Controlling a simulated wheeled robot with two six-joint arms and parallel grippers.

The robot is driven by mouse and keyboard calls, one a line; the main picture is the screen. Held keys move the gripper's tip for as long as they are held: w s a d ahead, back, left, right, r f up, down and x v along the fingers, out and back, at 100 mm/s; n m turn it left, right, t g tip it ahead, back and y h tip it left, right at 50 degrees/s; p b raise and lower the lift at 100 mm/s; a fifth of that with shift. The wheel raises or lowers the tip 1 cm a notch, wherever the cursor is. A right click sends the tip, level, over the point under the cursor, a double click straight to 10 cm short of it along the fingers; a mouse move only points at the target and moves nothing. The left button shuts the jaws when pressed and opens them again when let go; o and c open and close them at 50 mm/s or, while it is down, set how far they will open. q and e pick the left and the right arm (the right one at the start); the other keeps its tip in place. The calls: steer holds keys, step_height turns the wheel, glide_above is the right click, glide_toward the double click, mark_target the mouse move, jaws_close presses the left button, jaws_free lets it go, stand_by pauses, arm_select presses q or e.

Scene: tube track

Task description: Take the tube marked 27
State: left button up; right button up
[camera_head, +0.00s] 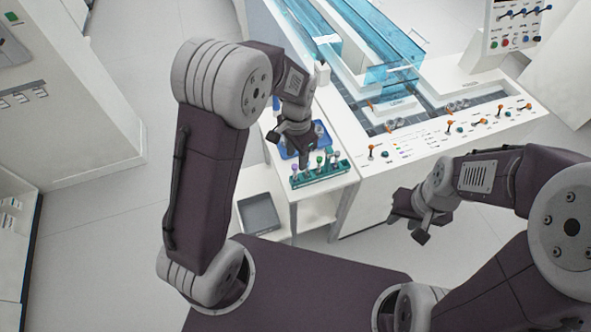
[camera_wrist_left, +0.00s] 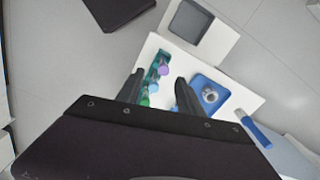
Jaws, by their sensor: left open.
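A green rack (camera_head: 322,180) with several tubes with coloured caps stands at the front of a white side table. It also shows in the left wrist view (camera_wrist_left: 165,56), with a purple-capped tube (camera_wrist_left: 163,68) and green-capped tubes (camera_wrist_left: 153,88). No number can be read, so I cannot tell which tube is 27. My left gripper (camera_head: 303,157) is open and empty above the rack's far-left side; in the left wrist view its fingers (camera_wrist_left: 158,88) appear on either side of the tube row. My right gripper (camera_head: 413,226) is empty, its fingers apart, to the right of the side table.
A blue tray (camera_head: 288,154) with a round metallic item lies behind the rack. A large white machine with orange-topped levers (camera_head: 448,124) and clear blue covers (camera_head: 393,70) stands to the right. Open floor lies left.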

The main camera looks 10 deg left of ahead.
mark_target(295, 172)
arm_select(q)
steer(key=f, duration=0.3)
steer(key=shift+a+f, duration=0.25)
steer(key=shift+f, duration=0.1)
steer(key=shift+w+a+f, duration=0.1)
steer(key=shift+w+f, duration=0.05)
steer(key=shift+f, duration=2.55)
jaws_close()
